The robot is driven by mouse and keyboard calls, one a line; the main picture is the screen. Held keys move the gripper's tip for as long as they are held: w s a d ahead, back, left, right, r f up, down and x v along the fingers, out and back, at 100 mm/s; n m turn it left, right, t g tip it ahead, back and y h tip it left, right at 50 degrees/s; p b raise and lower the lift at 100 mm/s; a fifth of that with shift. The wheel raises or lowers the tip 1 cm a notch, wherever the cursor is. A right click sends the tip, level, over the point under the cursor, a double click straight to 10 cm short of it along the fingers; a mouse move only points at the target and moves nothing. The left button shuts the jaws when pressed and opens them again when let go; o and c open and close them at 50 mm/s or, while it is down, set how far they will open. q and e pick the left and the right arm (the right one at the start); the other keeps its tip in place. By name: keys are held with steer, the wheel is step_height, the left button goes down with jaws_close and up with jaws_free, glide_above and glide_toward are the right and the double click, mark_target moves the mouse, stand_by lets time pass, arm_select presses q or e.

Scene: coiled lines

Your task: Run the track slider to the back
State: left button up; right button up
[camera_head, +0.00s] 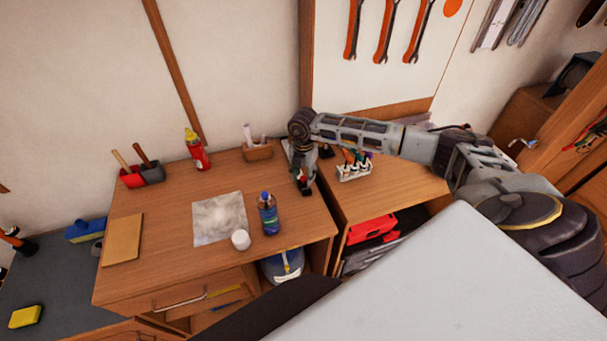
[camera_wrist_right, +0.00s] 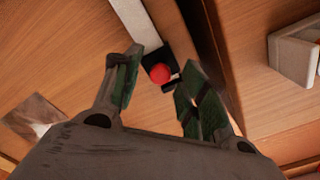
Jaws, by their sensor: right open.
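The track slider shows in the right wrist view as a black block with a round red knob (camera_wrist_right: 160,74). It sits at the near end of a pale straight track (camera_wrist_right: 135,22) on the wooden desk. My right gripper (camera_wrist_right: 155,88) is open, with its green-padded fingers on either side of the knob; I cannot tell whether they touch it. In the head view my right gripper (camera_head: 303,187) points down at the desk's right part and hides most of the slider and track. My left gripper is not in view.
The desk (camera_head: 165,235) holds a blue bottle (camera_head: 268,214), a white jar (camera_head: 240,240), a grey sheet (camera_head: 218,218), a red bottle (camera_head: 196,150) and a wooden pen holder (camera_head: 257,151). A white rack (camera_head: 354,174) of small bottles stands right of the gripper.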

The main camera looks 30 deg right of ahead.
jaws_close()
stand_by(0.3)
steer(key=shift+w, duration=0.15)
